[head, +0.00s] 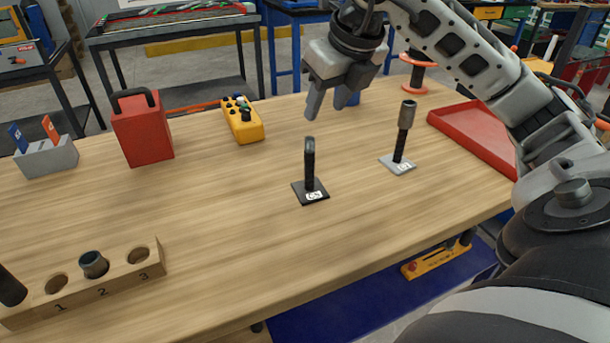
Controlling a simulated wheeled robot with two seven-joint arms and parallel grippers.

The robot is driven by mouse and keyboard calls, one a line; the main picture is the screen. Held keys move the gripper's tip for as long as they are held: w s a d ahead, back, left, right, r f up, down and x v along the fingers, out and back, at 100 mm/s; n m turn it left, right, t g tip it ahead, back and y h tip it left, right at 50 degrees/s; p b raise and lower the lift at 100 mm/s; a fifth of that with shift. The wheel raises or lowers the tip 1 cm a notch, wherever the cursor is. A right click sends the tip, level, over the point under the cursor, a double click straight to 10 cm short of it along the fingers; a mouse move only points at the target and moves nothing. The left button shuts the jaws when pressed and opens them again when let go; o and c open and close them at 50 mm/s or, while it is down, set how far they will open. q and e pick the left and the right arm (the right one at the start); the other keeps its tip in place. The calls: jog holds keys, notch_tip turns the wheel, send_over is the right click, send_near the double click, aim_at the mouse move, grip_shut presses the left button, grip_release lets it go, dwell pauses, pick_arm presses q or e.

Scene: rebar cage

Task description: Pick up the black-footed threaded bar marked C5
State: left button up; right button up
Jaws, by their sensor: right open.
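The black-footed threaded bar marked C5 (310,166) stands upright on the wooden table, on a flat black square foot with a white label. A second threaded bar (404,132) stands to its right on a light grey foot, with a metal sleeve on top; its label is too small to read surely. My right gripper (328,106) is open and empty, above the table and just above and behind the top of the C5 bar in the picture. It does not touch the bar.
A wooden block (128,278) with numbered holes is at front left. A red box with a handle (142,130), a yellow control box (242,122) and a grey card holder (47,158) stand behind. A red tray (470,130) lies right. The table around the C5 bar is clear.

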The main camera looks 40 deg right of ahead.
aim_at(308, 149)
jog(key=x, duration=0.7)
jog(key=shift+f, duration=0.1)
jog(key=shift+s+a+x, duration=0.1)
jog(key=shift+a+x, duration=0.05)
jog(key=shift+x, duration=1.2)
jog(key=shift+s+a+x, duration=0.1)
jog(key=shift+a+x, duration=0.05)
jog(key=shift+x, duration=1.2)
grip_shut()
